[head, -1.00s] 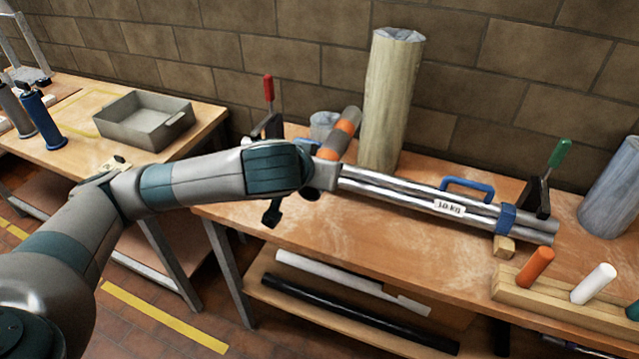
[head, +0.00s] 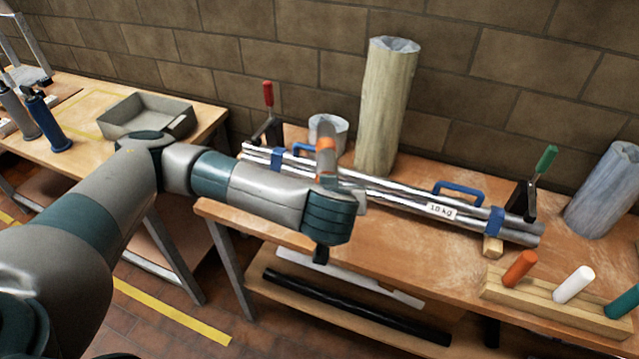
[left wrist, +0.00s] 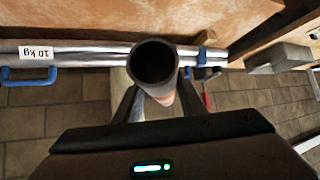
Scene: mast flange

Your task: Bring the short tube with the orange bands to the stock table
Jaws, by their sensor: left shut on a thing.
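The short grey tube with orange bands (head: 326,148) stands nearly upright in the head view, above the near side of the long pipe bundle. My left gripper (left wrist: 157,103) is shut on it; in the left wrist view the tube's dark open end (left wrist: 154,62) faces the camera between the two fingers. Two wooden tables show, a left one (head: 85,157) and a right one (head: 400,242); no label tells which is the stock table. My right gripper is out of view.
The silver pipe bundle (head: 395,197) with blue handles and a 10 kg label lies on the right table between red and green clamps. A tall column (head: 386,110) and a pail (head: 341,130) stand behind. The left table holds a grey tray (head: 145,117) and a yellow-outlined area.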

